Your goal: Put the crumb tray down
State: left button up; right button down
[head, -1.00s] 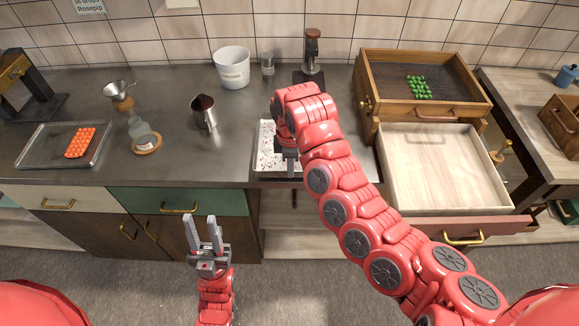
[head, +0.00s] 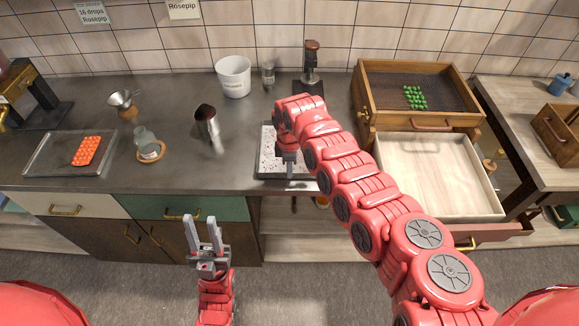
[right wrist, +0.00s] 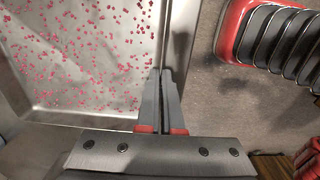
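The crumb tray (head: 268,158) is a shallow, pale metal tray sprinkled with red crumbs, at the front edge of the grey counter. It fills the left of the right wrist view (right wrist: 85,60). My right gripper (head: 290,172) is at the tray's near right part, pointing down. In the right wrist view its fingers (right wrist: 162,78) are closed together on the tray's side wall. My arm hides part of the tray. I cannot tell whether it touches the counter or hangs just above it. My left gripper (head: 203,222) is open and empty, in front of the cabinet.
An open drawer (head: 440,180) is at right, below a wooden box (head: 440,105).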

jog(key=shift+f, duration=0.1)
jog(key=shift+f, duration=0.2)
jog(key=c, duration=1.1)
grip_release()
jog(key=shift+r, duration=0.1)
